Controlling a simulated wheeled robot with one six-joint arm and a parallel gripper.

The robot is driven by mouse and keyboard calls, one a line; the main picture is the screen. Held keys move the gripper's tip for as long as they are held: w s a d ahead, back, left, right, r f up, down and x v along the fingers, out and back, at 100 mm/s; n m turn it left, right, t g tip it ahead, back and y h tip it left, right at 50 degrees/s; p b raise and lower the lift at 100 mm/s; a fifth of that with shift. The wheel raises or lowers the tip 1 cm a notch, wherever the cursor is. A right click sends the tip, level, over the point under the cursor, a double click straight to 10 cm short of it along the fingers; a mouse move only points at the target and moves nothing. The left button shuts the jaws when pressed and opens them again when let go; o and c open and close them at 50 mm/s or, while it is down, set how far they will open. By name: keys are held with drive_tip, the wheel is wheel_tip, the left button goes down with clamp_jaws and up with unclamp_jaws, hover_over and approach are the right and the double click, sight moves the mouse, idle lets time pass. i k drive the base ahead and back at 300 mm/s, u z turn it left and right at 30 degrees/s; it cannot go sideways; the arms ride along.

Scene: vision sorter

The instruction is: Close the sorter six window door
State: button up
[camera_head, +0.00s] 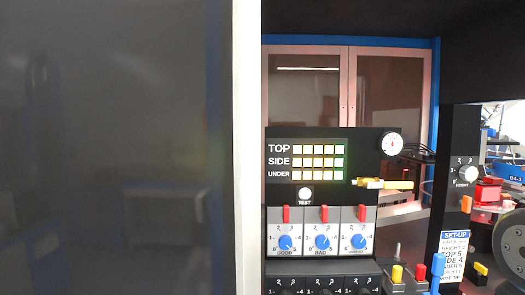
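A large dark, reflective window panel (120,130) fills the left half of the head view, close to the camera. A pale vertical frame strip (247,150) edges it on the right. It looks like the sorter's window door, and the inside of the machine shows to the right of its edge. Its hinge, handle and any latch are not visible, so I cannot tell its exact angle. My gripper is not in view.
A black control panel (290,140) with indicator lights, blue knobs (322,242) and red levers stands beyond the strip. Framed panes (390,95) stand behind.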

sight(130, 130)
drive_tip(key=z, duration=1.8)
drive_tip(key=k, duration=2.5)
drive_tip(key=u, duration=1.2)
